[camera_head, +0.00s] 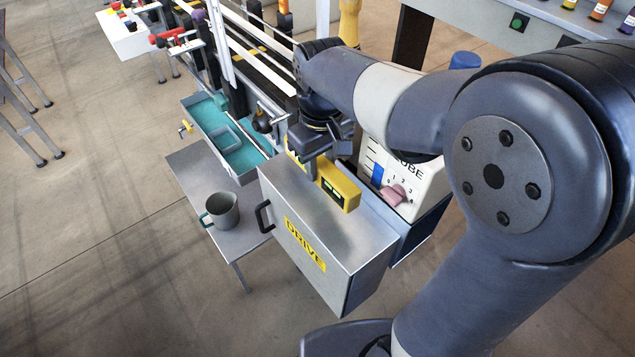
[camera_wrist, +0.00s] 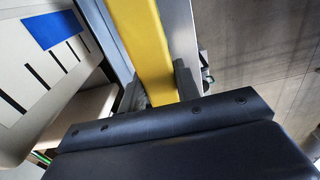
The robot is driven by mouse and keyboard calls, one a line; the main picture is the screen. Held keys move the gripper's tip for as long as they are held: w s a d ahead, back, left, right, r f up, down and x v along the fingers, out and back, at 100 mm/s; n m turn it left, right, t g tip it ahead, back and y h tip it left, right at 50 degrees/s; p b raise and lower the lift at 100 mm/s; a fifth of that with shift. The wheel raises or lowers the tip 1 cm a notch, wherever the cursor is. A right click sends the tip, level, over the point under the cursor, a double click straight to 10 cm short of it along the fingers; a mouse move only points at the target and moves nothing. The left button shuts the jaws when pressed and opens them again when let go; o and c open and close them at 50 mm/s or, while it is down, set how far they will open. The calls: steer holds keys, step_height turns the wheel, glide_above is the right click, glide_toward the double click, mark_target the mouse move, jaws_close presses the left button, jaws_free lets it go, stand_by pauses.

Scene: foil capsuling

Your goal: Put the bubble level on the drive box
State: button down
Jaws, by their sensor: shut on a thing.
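The yellow bubble level (camera_head: 343,187) with green vials is at the top of the grey drive box (camera_head: 348,234), which carries a yellow DRIVE label. It lies lengthwise along the box's back part. I cannot tell whether it touches the top or hangs just above it. My gripper (camera_head: 313,170) points down and is shut on the level, hiding part of its middle. In the wrist view the yellow bar (camera_wrist: 143,45) runs up between the two fingertips (camera_wrist: 158,88), and a grey strip beside it may be the box.
A white LUBE unit (camera_head: 408,178) with a pink knob stands close behind the box. A grey mug (camera_head: 222,210) stands on a low shelf (camera_head: 196,168) at left, below a teal-lined tray (camera_head: 194,110). The box's black handle (camera_head: 264,217) sticks out left.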

mark_target(321, 162)
step_height(321, 162, down, 7)
steer(key=shift+r, duration=0.1)
stand_by(0.4)
steer(key=shift+f, duration=0.25)
steer(key=c, duration=1.1)
jaws_free()
steer(key=shift+r, duration=0.1)
steer(key=shift+o, duration=0.2)
step_height(321, 162, up, 12)
steer(key=shift+r+p, duration=0.15)
steer(key=shift+p, duration=0.15)
